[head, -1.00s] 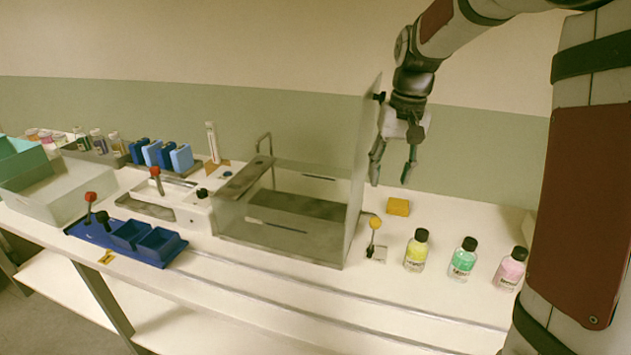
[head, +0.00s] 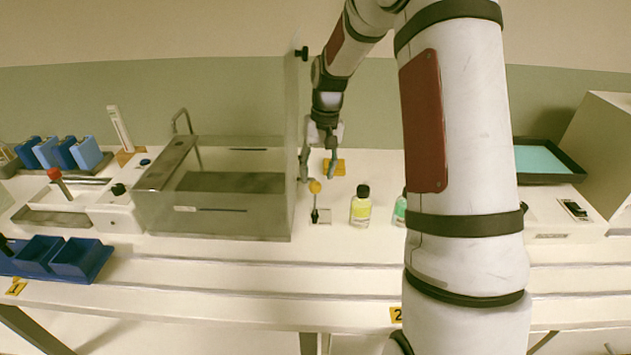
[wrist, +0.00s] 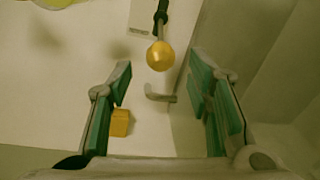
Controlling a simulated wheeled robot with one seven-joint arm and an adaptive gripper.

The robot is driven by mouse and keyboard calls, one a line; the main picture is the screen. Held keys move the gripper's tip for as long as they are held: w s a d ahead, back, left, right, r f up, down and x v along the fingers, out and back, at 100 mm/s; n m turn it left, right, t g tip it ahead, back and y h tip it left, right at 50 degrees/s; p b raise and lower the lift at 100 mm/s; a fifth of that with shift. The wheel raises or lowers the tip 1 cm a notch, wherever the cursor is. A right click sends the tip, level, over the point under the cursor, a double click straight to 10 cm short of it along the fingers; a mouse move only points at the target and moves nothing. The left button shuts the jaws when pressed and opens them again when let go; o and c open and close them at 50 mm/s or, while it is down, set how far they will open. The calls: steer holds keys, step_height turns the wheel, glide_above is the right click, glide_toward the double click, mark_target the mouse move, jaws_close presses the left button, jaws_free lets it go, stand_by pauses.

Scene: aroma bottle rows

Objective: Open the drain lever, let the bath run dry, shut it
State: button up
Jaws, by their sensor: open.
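The drain lever (head: 315,190) stands upright on a small plate just right of the bath, with a yellow-orange ball on top. In the wrist view its ball (wrist: 160,56) shows ahead of the fingertips, roughly midway between them. The bath (head: 215,220) is a clear-walled tank with a dark floor area; I cannot tell its water level. A tall clear panel stands along its right side. My gripper (head: 318,177) is open and empty, pointing down above and behind the lever. In the wrist view, my gripper (wrist: 165,80) has its green-padded fingers spread wide.
A yellow block (head: 335,167) lies behind the lever. A yellow bottle (head: 361,206) stands to its right, with a green bottle (head: 400,208) partly hidden by my arm. Blue bins (head: 70,258) and a red-knobbed lever (head: 57,180) are left. The bench front is clear.

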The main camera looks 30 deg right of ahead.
mark_target(316, 182)
steer(key=shift+a+f, duration=0.15)
steer(key=shift+f, duration=0.75)
steer(key=shift+a+f, duration=0.1)
steer(key=shift+f, duration=0.8)
jaws_close()
